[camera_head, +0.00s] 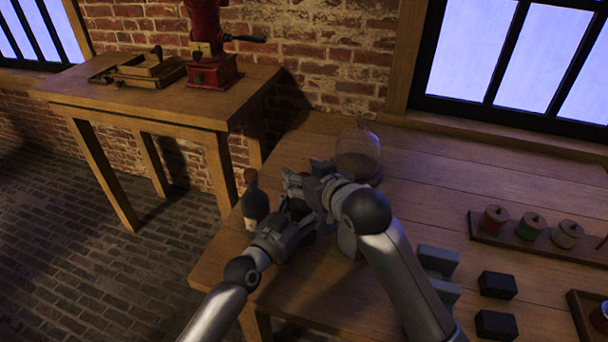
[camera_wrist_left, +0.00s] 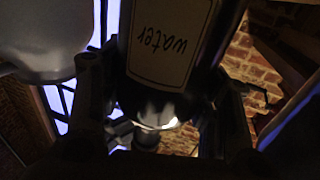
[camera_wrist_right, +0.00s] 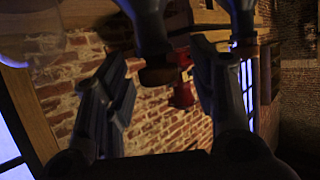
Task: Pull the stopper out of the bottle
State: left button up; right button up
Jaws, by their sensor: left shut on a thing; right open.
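A dark bottle labelled "water" (camera_wrist_left: 165,50) fills the left wrist view, between the fingers of my left gripper (camera_wrist_left: 160,110). In the head view my left gripper (camera_head: 290,226) is shut on it, and the arms mostly hide the bottle. My right gripper (camera_head: 302,180) is open above and beside it. In the right wrist view a bottle neck (camera_wrist_right: 146,22) ends in a brown stopper (camera_wrist_right: 157,75), which shows between the open fingers of my right gripper (camera_wrist_right: 165,85). I cannot tell whether the fingers touch it.
Another dark stoppered bottle (camera_head: 255,208) stands just left of my grippers, near the table edge. A glass dome (camera_head: 358,153) stands behind my right gripper. Grey blocks (camera_head: 438,260), black blocks (camera_head: 497,285) and a spool rack (camera_head: 545,248) are to the right. The table's back right is clear.

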aim_at(304, 175)
grip_shut()
pick_arm(q)
jog(key=shift+f, duration=0.1)
pick_arm(e)
jog(key=shift+r, duration=0.1)
dwell(0.7)
jog(key=shift+r, duration=1.05)
jog(key=shift+r, duration=2)
pick_arm(q)
jog(key=o, duration=1.5)
